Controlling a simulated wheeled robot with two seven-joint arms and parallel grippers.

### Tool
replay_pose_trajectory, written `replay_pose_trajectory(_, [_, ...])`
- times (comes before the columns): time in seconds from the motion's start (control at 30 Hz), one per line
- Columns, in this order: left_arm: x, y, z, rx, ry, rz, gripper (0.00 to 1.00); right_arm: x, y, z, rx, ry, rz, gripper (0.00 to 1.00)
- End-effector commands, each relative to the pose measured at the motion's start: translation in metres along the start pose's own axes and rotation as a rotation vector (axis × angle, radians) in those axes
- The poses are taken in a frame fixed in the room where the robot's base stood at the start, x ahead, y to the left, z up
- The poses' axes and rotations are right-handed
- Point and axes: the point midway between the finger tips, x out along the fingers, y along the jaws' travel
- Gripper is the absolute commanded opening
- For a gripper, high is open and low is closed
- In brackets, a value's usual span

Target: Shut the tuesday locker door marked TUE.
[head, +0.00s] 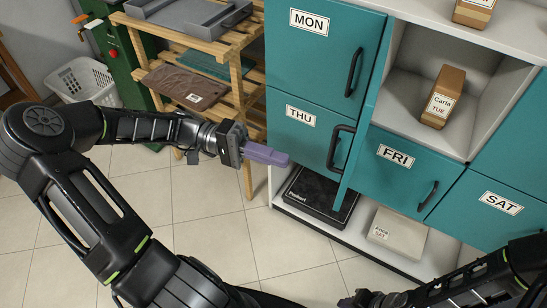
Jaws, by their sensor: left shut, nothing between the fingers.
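The Tuesday locker is the open compartment (480,75) right of MON and above FRI. A tan package (443,97) labelled "Carla TUE" stands inside. Its teal door (366,125) stands open, swung out toward me and seen nearly edge-on, so its TUE mark is hidden. A dark handle shows by the door's lower left side, overlapping the THU door. My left gripper (284,159) has purple fingers shut and empty, left of the open door and in front of the THU locker, apart from the door in the picture. My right gripper (350,301) is partly visible at the bottom edge; its fingers are unclear.
MON (310,60), THU (290,135), FRI (400,175) and SAT (500,205) doors are shut. A black box (310,196) and a pale box (398,235) sit on the bottom shelf. A wooden rack (240,75) stands left. Tiled floor in front is clear.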

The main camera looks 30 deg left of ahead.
Motion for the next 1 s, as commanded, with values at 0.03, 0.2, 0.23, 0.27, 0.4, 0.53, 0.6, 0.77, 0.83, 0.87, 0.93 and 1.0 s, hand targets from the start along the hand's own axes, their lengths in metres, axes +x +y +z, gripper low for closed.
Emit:
replay_pose_trajectory(0.03, [0.011,0.000,0.001,0.000,-0.006,0.000,0.00,0.001,0.000,0.000,0.000,0.000,0.000,0.36])
replay_pose_trajectory(0.2, [0.047,0.002,0.001,-0.001,-0.005,0.004,0.00,-0.003,-0.001,0.000,0.000,0.000,0.000,0.36])
replay_pose_trajectory(0.23, [0.053,0.002,0.001,0.000,-0.004,0.004,0.00,-0.004,-0.002,0.000,0.000,-0.001,0.000,0.36])
replay_pose_trajectory(0.27, [0.060,0.002,0.001,0.000,-0.004,0.005,0.00,-0.005,-0.002,0.000,0.000,-0.001,0.001,0.36])
replay_pose_trajectory(0.4, [0.086,0.002,0.001,-0.001,-0.005,0.004,0.00,-0.008,-0.003,0.001,0.001,-0.002,0.002,0.36])
replay_pose_trajectory(0.53, [0.103,0.001,0.001,-0.001,-0.004,0.003,0.00,-0.009,-0.003,0.001,0.002,-0.002,0.003,0.36])
replay_pose_trajectory(0.6, [0.109,0.001,0.001,-0.001,-0.002,0.003,0.00,-0.010,-0.003,0.001,0.002,-0.003,0.003,0.36])
replay_pose_trajectory(0.77, [0.114,0.000,0.000,0.000,-0.001,0.000,0.00,-0.010,-0.003,0.001,0.002,-0.003,0.003,0.36])
replay_pose_trajectory(0.83, [0.114,0.000,0.000,0.000,-0.001,0.000,0.00,-0.010,-0.003,0.001,0.002,-0.003,0.003,0.36])
replay_pose_trajectory(0.87, [0.114,0.000,0.000,0.000,-0.001,0.000,0.00,-0.010,-0.003,0.001,0.002,-0.003,0.004,0.36])
replay_pose_trajectory(0.93, [0.114,0.000,0.000,0.000,-0.001,0.000,0.00,-0.010,-0.003,0.001,0.002,-0.003,0.003,0.36])
replay_pose_trajectory(1.0, [0.114,0.000,0.000,0.000,-0.001,0.000,0.00,-0.010,-0.003,0.001,0.002,-0.003,0.003,0.36])
